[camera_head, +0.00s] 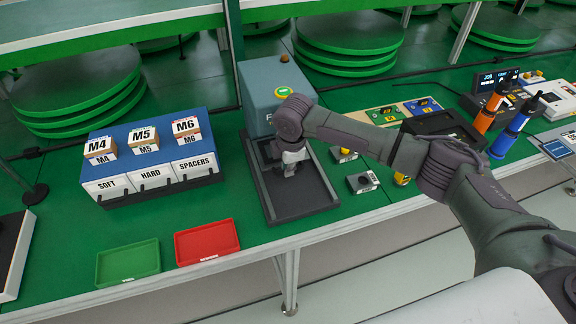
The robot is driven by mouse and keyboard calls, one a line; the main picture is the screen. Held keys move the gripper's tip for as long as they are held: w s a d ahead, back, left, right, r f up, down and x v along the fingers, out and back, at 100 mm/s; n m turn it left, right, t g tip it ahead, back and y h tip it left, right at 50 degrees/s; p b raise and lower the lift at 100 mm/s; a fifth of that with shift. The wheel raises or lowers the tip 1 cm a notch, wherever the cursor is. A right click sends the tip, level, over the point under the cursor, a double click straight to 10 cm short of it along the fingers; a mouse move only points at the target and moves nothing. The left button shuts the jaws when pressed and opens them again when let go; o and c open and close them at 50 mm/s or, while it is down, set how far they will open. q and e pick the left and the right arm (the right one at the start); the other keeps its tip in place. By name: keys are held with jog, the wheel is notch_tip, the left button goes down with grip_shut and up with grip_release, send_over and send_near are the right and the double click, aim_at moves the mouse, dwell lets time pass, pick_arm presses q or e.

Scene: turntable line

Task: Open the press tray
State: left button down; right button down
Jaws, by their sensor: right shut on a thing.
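The press (268,84) is a blue-grey box with a yellow and green button on top, standing at the middle back of the green bench. Its dark press tray (305,205) lies in front of it, inside a dark frame on the bench. My right gripper (289,168) reaches down over the tray area, shut on part of the press tray. Its fingertips and the exact grip are partly hidden by the wrist. My left gripper is out of view.
A blue drawer unit (150,131) with small labelled boxes stands left. A green tray (127,262) and a red tray (206,242) lie near the front edge. Small black blocks (362,182), orange and blue tools (500,120) and a display (496,80) are right.

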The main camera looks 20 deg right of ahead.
jog(key=shift+s+r, duration=0.1)
jog(key=s+p, duration=0.3)
jog(key=s, duration=0.1)
jog(key=s+p, duration=0.8)
jog(key=shift+s+d, duration=0.25)
jog(key=shift+s, duration=0.15)
jog(key=shift+s+p, duration=0.25)
jog(key=shift+p, duration=0.05)
jog(key=c, duration=1.2)
grip_release()
jog(key=shift+w, duration=0.1)
jog(key=r, duration=0.4)
jog(key=s+r, duration=0.1)
jog(key=r, duration=0.2)
jog(key=s+r, duration=0.1)
jog(key=r, duration=0.3)
jog(key=shift+s+r, duration=0.1)
jog(key=shift+r, duration=0.25)
